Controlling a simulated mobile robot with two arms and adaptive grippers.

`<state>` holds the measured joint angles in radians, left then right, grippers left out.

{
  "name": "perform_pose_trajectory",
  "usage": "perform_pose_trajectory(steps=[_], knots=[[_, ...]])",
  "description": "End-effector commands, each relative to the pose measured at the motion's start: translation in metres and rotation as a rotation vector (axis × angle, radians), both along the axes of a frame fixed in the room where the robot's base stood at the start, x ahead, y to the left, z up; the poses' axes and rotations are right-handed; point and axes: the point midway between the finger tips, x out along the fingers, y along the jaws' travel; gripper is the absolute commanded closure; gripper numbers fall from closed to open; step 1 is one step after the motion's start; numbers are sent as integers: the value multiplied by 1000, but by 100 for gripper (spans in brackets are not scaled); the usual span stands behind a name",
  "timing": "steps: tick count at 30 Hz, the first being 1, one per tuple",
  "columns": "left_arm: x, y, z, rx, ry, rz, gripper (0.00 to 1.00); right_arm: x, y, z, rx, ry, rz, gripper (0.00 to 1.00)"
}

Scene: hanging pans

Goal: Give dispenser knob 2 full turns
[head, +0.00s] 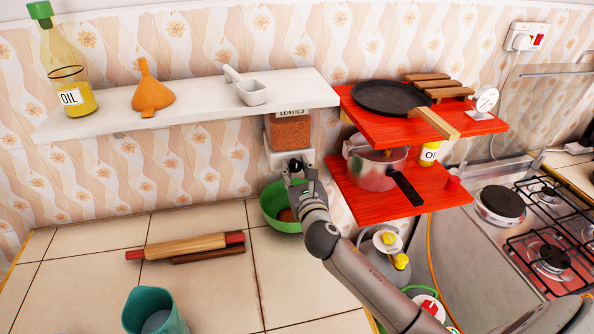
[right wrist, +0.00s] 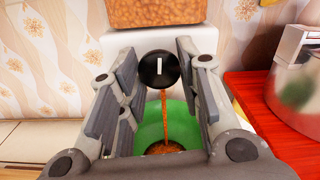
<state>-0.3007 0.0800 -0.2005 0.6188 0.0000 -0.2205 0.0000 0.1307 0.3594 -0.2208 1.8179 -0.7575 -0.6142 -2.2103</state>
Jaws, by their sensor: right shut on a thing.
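The lentil dispenser (head: 290,132) hangs under the white shelf, with a clear bin of orange lentils above a white body. Its round black knob (right wrist: 158,70) shows in the right wrist view with an upright white mark on its face. My right gripper (head: 298,168) is shut on the knob, with its fingers on either side; it also shows in the right wrist view (right wrist: 156,62). A thin stream of lentils (right wrist: 165,112) falls below the knob into the green bowl (head: 274,205). Some lentils lie in the bowl. My left gripper is not in view.
The white shelf (head: 190,100) holds an oil bottle (head: 70,75), an orange funnel (head: 152,92) and a white scoop (head: 252,92). Red shelves (head: 425,132) with pans stand close on the right. A rolling pin (head: 185,246) and a teal jug (head: 150,310) are on the tiled counter.

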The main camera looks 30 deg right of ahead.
Motion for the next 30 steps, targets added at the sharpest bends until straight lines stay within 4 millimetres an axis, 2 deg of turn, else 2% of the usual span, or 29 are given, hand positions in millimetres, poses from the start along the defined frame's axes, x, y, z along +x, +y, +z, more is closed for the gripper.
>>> perform_pose_trajectory(steps=[30], knots=[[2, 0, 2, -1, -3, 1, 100, 0, 3, -1, 892, -229, -1, 91]])
